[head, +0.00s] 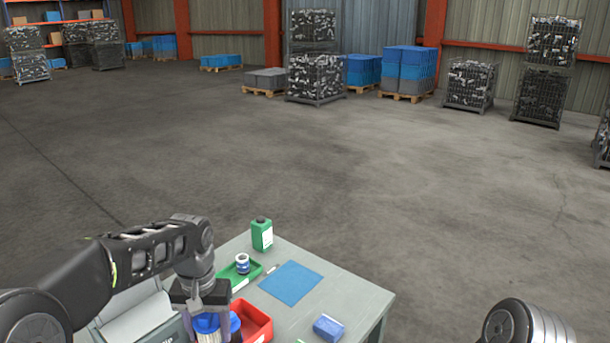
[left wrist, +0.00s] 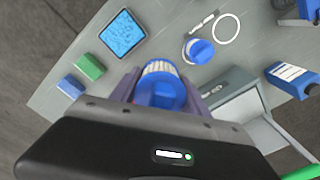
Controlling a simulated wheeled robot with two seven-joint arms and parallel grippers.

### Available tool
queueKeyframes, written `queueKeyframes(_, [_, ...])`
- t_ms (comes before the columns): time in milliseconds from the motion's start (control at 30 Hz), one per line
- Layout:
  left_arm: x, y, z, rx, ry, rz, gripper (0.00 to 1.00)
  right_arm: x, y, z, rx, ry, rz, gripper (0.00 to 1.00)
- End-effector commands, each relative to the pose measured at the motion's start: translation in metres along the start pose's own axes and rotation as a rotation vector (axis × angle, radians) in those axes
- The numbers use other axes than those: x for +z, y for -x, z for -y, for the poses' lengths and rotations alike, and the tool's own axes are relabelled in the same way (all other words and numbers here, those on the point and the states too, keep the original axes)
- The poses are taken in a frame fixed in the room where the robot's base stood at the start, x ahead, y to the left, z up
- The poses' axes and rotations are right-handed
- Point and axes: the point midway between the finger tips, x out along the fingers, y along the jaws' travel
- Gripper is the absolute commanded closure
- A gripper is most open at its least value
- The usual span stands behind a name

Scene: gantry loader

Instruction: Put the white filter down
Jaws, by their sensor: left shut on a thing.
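My left gripper (head: 207,318) is shut on the white filter (head: 208,337), which has a blue cap and a pale pleated body. In the left wrist view the filter (left wrist: 158,72) sits between the two fingers (left wrist: 160,88), its pale pleats and blue end showing. The filter is over the grey table (head: 345,289); I cannot tell whether it touches the top. My right gripper is out of view; only a part of my right arm shows at the bottom right.
A red tray (head: 262,319) is close beside the held filter. A green tray (head: 254,268), green bottle (head: 262,235), blue mat (head: 291,283) and blue block (head: 328,328) are on the table. The wrist view shows a blue-filled tray (left wrist: 122,36), white ring (left wrist: 225,29) and blue-capped container (left wrist: 199,50).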

Motion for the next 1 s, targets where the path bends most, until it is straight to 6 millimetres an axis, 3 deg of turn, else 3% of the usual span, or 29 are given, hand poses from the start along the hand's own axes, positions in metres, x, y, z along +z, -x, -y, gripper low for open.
queueKeyframes(33, [0.001,-0.023,0.000,-0.002,0.000,0.006,0.89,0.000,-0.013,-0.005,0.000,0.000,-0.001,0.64])
queueKeyframes(133, [0.001,-0.045,0.000,-0.001,-0.001,0.006,0.89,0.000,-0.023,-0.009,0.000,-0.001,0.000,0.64])
queueKeyframes(367, [0.001,-0.074,0.000,0.000,0.000,0.003,0.89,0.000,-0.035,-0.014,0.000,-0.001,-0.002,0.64])
queueKeyframes(733, [0.001,-0.070,0.000,0.000,0.000,0.001,0.89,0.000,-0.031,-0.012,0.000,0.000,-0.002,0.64])
queueKeyframes(1000, [0.000,-0.022,0.000,0.000,-0.001,-0.001,0.89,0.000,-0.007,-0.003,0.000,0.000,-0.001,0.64])
